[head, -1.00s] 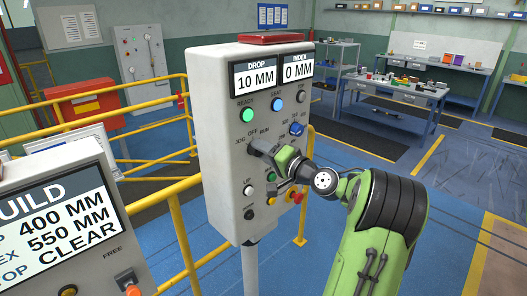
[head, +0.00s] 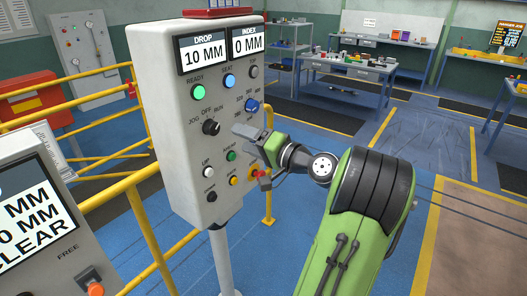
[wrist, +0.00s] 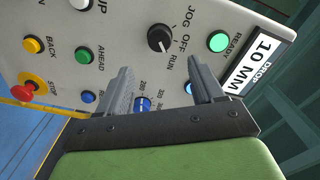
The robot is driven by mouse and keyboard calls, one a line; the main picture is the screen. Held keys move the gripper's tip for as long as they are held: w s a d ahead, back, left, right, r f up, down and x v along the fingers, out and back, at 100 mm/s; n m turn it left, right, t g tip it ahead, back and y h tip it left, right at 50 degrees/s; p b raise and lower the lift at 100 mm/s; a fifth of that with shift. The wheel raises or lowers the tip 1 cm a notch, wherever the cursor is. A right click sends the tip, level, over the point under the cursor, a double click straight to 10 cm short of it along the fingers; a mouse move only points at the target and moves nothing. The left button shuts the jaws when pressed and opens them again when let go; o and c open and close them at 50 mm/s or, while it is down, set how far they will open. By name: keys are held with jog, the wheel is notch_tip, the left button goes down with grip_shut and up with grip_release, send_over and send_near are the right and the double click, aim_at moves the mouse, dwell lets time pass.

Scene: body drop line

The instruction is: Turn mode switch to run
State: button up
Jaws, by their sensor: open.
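The mode switch (head: 211,128) is a round black knob on the front of the grey control panel (head: 165,130), under the labels JOG, OFF and RUN. It also shows in the wrist view (wrist: 160,39), where its white mark appears to point towards RUN. My gripper (head: 247,133) is to the right of the switch in the head view, apart from it. In the wrist view my gripper's two fingers (wrist: 163,80) are spread with nothing between them, and the switch lies beyond them, uncovered.
A blue selector knob (head: 251,105) is close to my gripper. A red STOP button (head: 258,172) sits low on the panel's right. Yellow railings (head: 100,150) stand left of and behind the panel.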

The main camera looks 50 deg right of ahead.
jog(key=s, duration=0.6)
dwell(0.4)
jog(key=w+a+f+n+g+y, duration=0.1)
jog(key=w+a+f+n+g, duration=0.15)
jog(key=a, duration=0.55)
jog(key=w+a+f+n+g, duration=0.2)
jog(key=a+f+n+g, duration=0.15)
jog(key=a, duration=0.45)
jog(key=w+a+f+n+g+y, duration=0.1)
jog(key=w+a+f+n+g, duration=0.2)
jog(key=a, duration=0.5)
jog(key=s+a+n+g+h, duration=0.1)
jog(key=s+a, duration=0.2)
jog(key=s, duration=0.6)
jog(key=s+a+f+n+g+h, duration=0.1)
jog(key=s+a, duration=0.3)
jog(key=s, duration=0.4)
jog(key=shift+s+f+n+g+h, duration=0.2)
jog(key=shift+s+n+g+h, duration=0.15)
jog(key=shift+n+g, duration=0.35)
